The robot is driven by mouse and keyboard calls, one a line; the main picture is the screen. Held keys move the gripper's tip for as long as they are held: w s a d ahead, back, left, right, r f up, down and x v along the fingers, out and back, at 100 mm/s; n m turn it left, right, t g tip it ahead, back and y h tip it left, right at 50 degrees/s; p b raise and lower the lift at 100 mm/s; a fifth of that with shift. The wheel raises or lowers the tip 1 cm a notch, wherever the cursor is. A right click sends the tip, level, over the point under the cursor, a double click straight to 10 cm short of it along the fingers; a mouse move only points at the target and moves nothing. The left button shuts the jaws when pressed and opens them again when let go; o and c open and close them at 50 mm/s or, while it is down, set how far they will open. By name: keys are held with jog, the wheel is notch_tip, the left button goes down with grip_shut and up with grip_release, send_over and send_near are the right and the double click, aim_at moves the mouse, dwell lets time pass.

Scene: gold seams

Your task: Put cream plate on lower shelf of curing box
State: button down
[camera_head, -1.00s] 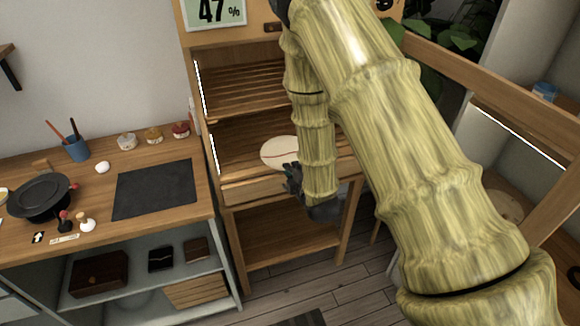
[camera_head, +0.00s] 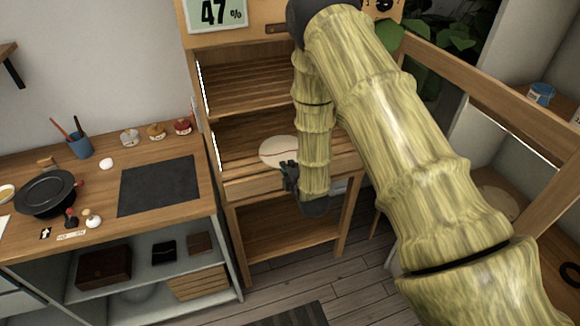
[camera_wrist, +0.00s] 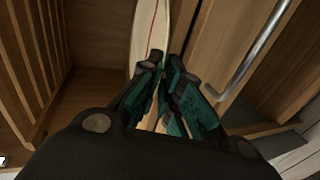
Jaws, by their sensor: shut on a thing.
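The cream plate (camera_head: 279,150) has a thin red line across it and sits at the mouth of the curing box's lower compartment. My gripper (camera_head: 290,176) is shut on the plate's near edge, in front of the box. In the wrist view my gripper (camera_wrist: 160,68) has its dark fingertips on the plate (camera_wrist: 151,25), which extends away from them. The curing box (camera_head: 232,190) is wooden and open in front. Its slatted upper shelf (camera_head: 240,92) is empty. The lower shelf (camera_head: 233,150) lies at the plate's level; whether the plate touches it I cannot tell. My arm hides the box's right side.
A workbench (camera_head: 100,215) on the left bears a black mat (camera_head: 159,185), a dark turntable (camera_head: 45,193), a blue brush cup (camera_head: 80,147) and small jars. A wooden frame (camera_head: 470,85) stands on the right. A metal handle (camera_wrist: 250,60) is near my gripper in the wrist view.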

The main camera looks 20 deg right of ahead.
jog(key=shift+f, duration=0.15)
jog(key=c, duration=1.6)
grip_release()
